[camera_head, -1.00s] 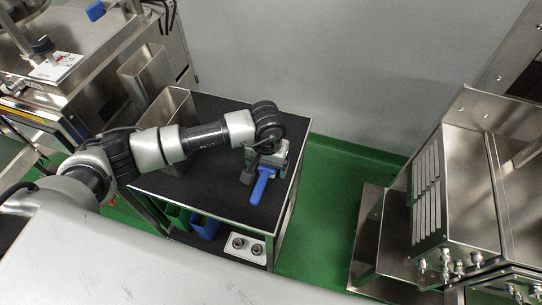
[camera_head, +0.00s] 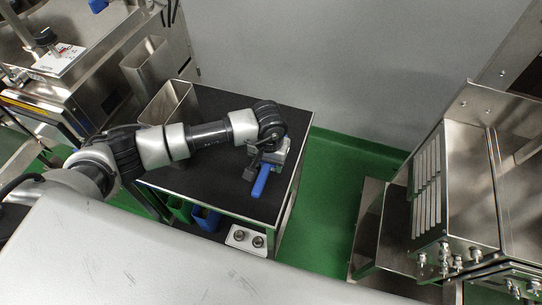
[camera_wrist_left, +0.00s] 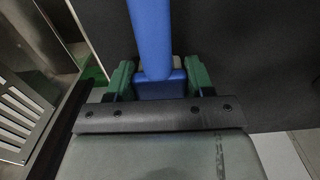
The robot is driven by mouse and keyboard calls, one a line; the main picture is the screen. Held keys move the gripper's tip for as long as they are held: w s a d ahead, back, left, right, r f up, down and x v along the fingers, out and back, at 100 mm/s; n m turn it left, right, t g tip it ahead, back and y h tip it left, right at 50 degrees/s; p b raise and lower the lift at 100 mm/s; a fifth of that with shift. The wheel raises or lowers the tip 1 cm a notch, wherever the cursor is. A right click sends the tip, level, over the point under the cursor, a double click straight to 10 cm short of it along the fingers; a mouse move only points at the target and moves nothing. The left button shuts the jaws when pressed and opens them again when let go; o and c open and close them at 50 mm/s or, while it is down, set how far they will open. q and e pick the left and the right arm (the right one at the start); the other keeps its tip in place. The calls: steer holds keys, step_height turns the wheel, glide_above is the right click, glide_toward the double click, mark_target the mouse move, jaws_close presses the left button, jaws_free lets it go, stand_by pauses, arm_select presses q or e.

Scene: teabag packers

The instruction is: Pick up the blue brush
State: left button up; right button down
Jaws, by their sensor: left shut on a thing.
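The blue brush (camera_head: 261,181) is at the right part of the black-topped table (camera_head: 215,185), its handle pointing toward the front edge. My left gripper (camera_head: 258,165) is shut on the brush. In the left wrist view, the blue brush (camera_wrist_left: 151,40) stands between the green fingers of my left gripper (camera_wrist_left: 158,80), with its handle running up out of the frame. The part of the brush under the gripper is hidden. I cannot tell whether the brush touches the table. My right gripper is not in view.
A metal bin (camera_head: 172,108) stands on the table's left side. Blue and green bins (camera_head: 206,218) and a white box with two round knobs (camera_head: 246,239) are below the tabletop. A steel machine (camera_head: 455,195) stands at right, with green floor (camera_head: 328,205) between.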

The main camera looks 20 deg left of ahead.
arm_select(q)
steer(key=shift+r, duration=0.15)
steer(key=shift+r, duration=0.25)
steer(key=r, duration=0.1)
steer(key=r+b, duration=0.2)
steer(key=shift+s+d+r, duration=0.3)
steer(key=shift+d, duration=0.05)
steer(key=s+d+r+b, duration=0.2)
steer(key=s+d+r, duration=0.4)
steer(key=s+d, duration=0.1)
steer(key=shift+s+r+b, duration=0.35)
steer(key=shift+s+b, duration=0.05)
steer(key=shift+s, duration=0.15)
steer(key=shift+d, duration=0.1)
steer(key=o, duration=0.3)
steer(key=shift+c, duration=0.8)
steer(key=shift+f, duration=0.1)
